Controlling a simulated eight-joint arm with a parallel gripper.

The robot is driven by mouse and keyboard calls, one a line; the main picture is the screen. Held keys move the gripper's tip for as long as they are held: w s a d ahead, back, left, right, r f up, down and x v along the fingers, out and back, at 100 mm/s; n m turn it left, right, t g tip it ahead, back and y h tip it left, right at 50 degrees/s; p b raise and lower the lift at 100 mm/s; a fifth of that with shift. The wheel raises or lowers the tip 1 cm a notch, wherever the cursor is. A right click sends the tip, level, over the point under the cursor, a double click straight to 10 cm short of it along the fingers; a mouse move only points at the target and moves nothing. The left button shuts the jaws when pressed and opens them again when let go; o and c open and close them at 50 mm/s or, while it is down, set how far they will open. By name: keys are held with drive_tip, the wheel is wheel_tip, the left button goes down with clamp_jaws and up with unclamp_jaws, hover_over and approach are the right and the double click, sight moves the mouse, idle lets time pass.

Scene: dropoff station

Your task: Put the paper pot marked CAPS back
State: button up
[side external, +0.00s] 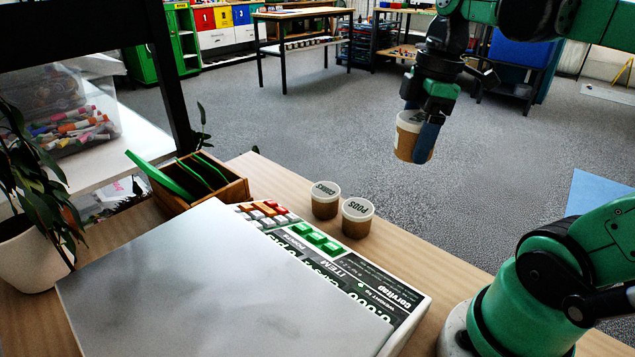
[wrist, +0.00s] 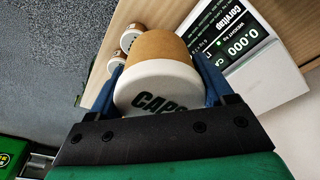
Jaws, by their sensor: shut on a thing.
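The paper pot marked CAPS (side external: 408,137) is brown with a white lid. My gripper (side external: 420,140) is shut on it and holds it in the air, above and to the right of the other pots in the side view. In the wrist view the pot (wrist: 160,70) sits between the two blue fingers (wrist: 165,85), its lid lettering CAPS facing the camera. Part of the lid is hidden by my gripper's dark edge. Two similar pots, one marked CORKS (side external: 325,203) and one marked PODS (side external: 357,220), stand upright side by side on the wooden table (side external: 440,265).
A white scale (side external: 410,300) with a grey plate (side external: 215,290) and coloured keys fills the front of the table. A wooden box (side external: 236,190) with green cards and a potted plant (side external: 30,250) stand to the left. Bare table lies right of the pots.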

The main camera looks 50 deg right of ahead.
sight(389, 251)
wheel_tip(389, 251, down, 19)
drive_tip(key=shift+f, duration=0.2)
idle(0.7)
drive_tip(key=o, duration=1.4)
drive_tip(key=shift+r, duration=0.2)
wheel_tip(389, 251, up, 11)
drive_tip(key=s+d, duration=0.1)
drive_tip(key=w+a+r+m+t+h, duration=0.1)
drive_tip(key=w+a+m+t, duration=0.5)
drive_tip(key=a+m, duration=0.3)
drive_tip(key=shift+a+r, duration=0.25)
drive_tip(key=shift+r, duration=0.05)
drive_tip(key=shift+w, duration=0.1)
